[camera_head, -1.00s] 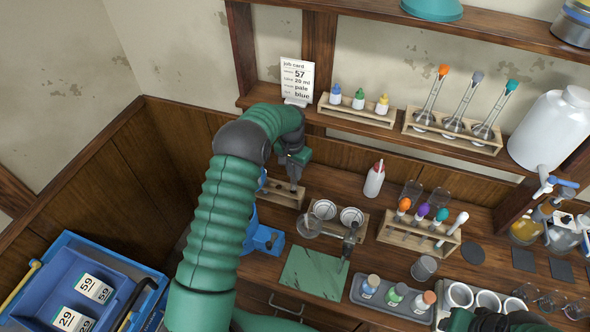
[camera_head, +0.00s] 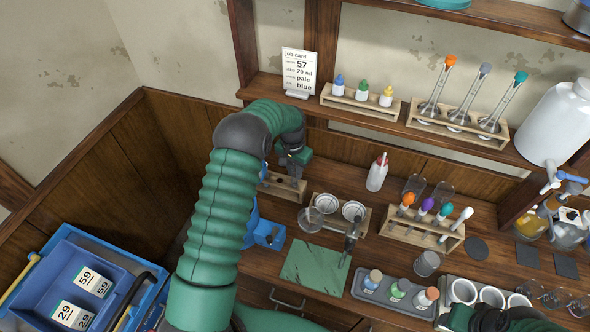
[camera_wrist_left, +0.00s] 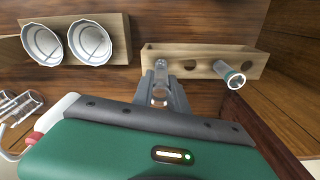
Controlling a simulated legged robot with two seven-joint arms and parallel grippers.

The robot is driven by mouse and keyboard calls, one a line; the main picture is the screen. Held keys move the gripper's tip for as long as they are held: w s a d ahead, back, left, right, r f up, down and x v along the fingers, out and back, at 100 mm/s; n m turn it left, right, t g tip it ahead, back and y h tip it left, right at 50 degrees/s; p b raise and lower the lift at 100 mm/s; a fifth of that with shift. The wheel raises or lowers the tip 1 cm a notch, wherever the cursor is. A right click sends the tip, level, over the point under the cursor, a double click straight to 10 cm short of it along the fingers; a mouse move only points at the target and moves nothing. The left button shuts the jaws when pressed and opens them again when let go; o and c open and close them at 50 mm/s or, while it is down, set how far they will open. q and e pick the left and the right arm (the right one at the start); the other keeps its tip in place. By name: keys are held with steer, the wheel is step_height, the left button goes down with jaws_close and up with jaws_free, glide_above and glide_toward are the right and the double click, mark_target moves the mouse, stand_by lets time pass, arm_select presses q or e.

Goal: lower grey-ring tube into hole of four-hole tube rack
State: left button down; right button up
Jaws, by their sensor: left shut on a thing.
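My left gripper (camera_head: 292,172) is over the four-hole tube rack (camera_head: 285,189) at the back left of the bench. In the wrist view the gripper (camera_wrist_left: 162,92) is shut on a clear tube with a greyish ring (camera_wrist_left: 161,68). The tube overlaps the left part of the wooden rack (camera_wrist_left: 210,52); I cannot tell whether its lower end is inside a hole. A dark open hole (camera_wrist_left: 190,65) shows between the two tubes. My arm hides part of the rack in the head view.
A wash bottle (camera_head: 377,173) stands behind. A green mat (camera_head: 316,268) lies in front. Wood panelling closes off the left.

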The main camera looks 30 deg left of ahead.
arm_select(q)
steer(key=shift+a, duration=0.1)
steer(key=shift+s+f+b, duration=0.1)
steer(key=shift+f+b, duration=0.25)
steer(key=shift+f, duration=0.05)
steer(key=shift+w+f+b, duration=0.2)
steer(key=shift+f+b, duration=0.55)
steer(key=shift+f, duration=0.45)
steer(key=shift+f, duration=0.1)
steer(key=shift+f+b, duration=0.4)
steer(key=shift+b, duration=0.05)
steer(key=c, duration=1.2)
jaws_free()
steer(key=shift+c, duration=0.2)
